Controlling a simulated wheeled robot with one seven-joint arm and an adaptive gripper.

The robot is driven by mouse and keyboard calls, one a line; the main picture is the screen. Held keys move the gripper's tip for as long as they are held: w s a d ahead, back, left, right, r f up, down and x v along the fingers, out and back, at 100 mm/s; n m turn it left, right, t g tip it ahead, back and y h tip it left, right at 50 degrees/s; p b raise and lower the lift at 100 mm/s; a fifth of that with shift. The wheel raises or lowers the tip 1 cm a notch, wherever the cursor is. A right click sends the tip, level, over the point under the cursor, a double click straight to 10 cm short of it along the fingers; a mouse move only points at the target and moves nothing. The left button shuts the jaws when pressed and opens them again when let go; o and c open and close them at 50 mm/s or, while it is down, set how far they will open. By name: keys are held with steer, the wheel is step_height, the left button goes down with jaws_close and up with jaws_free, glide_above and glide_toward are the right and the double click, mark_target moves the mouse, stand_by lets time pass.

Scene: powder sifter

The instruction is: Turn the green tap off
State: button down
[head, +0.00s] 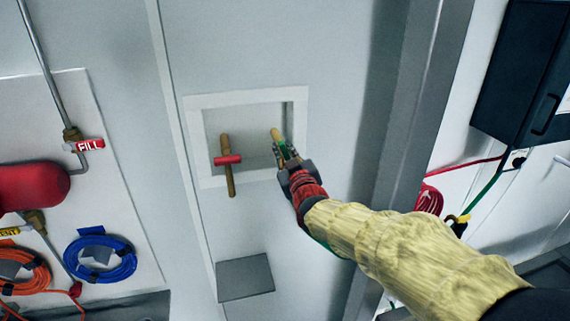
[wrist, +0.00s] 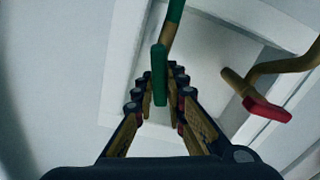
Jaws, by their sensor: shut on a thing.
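The green tap (head: 284,150) sits on a brass pipe at the right side of a white-framed wall recess in the head view. In the wrist view the green tap's handle (wrist: 160,76) runs between the two fingers. My gripper (head: 287,160) is shut on this handle, and the fingers partly cover it in the head view. The gripper also shows in the wrist view (wrist: 162,84).
A red tap (head: 228,160) on a brass pipe is to the left in the same recess. A grey box (head: 245,278) is below. A red tank (head: 32,186) and coiled blue hose (head: 100,259) are on the left panel. A dark cabinet (head: 515,75) is at the upper right.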

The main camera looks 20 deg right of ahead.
steer(key=n+b, duration=0.1)
steer(key=b, duration=0.1)
steer(key=n+b, duration=0.2)
steer(key=b, duration=0.1)
steer(key=shift+a+f+n, duration=0.15)
steer(key=shift+f+n, duration=0.15)
steer(key=shift+f, duration=0.05)
steer(key=n+b, duration=0.3)
steer(key=shift+a+n+b, duration=0.1)
steer(key=shift+n+b, duration=0.2)
steer(key=shift+b, duration=0.1)
steer(key=n+b, duration=0.2)
steer(key=n, duration=0.1)
steer(key=shift+f+n, duration=0.1)
steer(key=shift+n, duration=0.2)
steer(key=shift+a+f+n+b, duration=0.1)
steer(key=shift+n+b, duration=0.5)
steer(key=shift+n, duration=0.8)
steer(key=c, duration=1.8)
jaws_free()
